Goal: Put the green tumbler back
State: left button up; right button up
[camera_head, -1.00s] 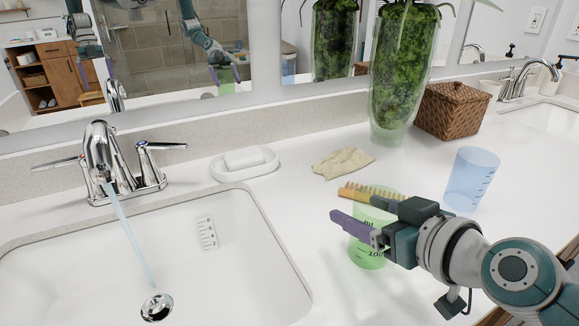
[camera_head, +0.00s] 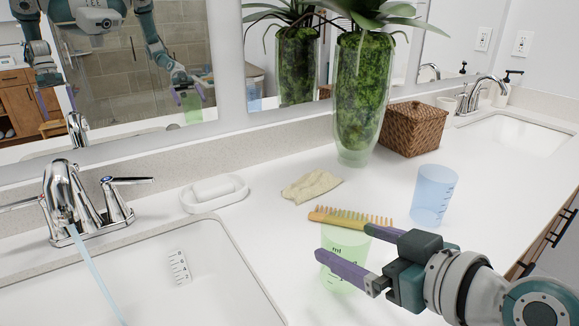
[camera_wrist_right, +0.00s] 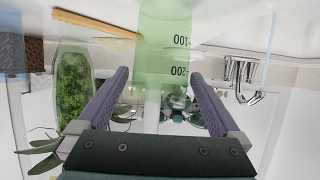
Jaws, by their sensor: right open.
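The green tumbler (camera_head: 338,279) is translucent with dark scale marks and stands upright on the white counter, in front of the comb. In the right wrist view the tumbler (camera_wrist_right: 165,35) shows at top centre, with 100 and 200 marks. My right gripper (camera_head: 343,243) is open at the tumbler. Its near purple finger crosses in front of it and the far finger is behind its upper part. In the wrist view the two fingertips (camera_wrist_right: 159,72) lie to either side of the tumbler. I cannot tell whether they touch it. My left gripper shows only as a small mirror reflection.
A yellow comb (camera_head: 335,216), beige cloth (camera_head: 312,185) and soap dish (camera_head: 214,198) lie behind. A blue tumbler (camera_head: 433,195) stands to the right, near the wicker basket (camera_head: 413,128) and plant vase (camera_head: 360,100). The sink (camera_head: 130,290) is at left with water running.

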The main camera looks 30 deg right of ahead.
jog(key=v, duration=0.6)
jog(key=shift+s+r, duration=0.1)
jog(key=shift+s, duration=0.25)
jog(key=s+a+g, duration=0.1)
jog(key=a, duration=0.2)
jog(key=s+a+f+n+g+y, duration=0.1)
jog(key=a+g, duration=0.1)
jog(key=s+a+n+g+y, duration=0.1)
jog(key=s+a, duration=0.1)
jog(key=a, duration=0.1)
jog(key=shift+a+f+g, duration=0.2)
jog(key=shift+a+g, duration=0.1)
jog(key=shift+s+a+f+n+g, duration=0.1)
jog(key=shift+s+a+n+g, duration=0.05)
jog(key=shift+s+g, duration=0.35)
jog(key=shift+s+a+f+n+g, duration=0.15)
jog(key=shift+s+g, duration=0.25)
jog(key=shift+s, duration=0.2)
jog(key=s+d+m+g+h, duration=0.1)
jog(key=s+d+g+h, duration=0.1)
jog(key=s, duration=0.3)
jog(key=shift+s+d+r+m+g+h, duration=0.25)
jog(key=shift+s+r+g+h, duration=0.2)
jog(key=shift+g, duration=0.25)
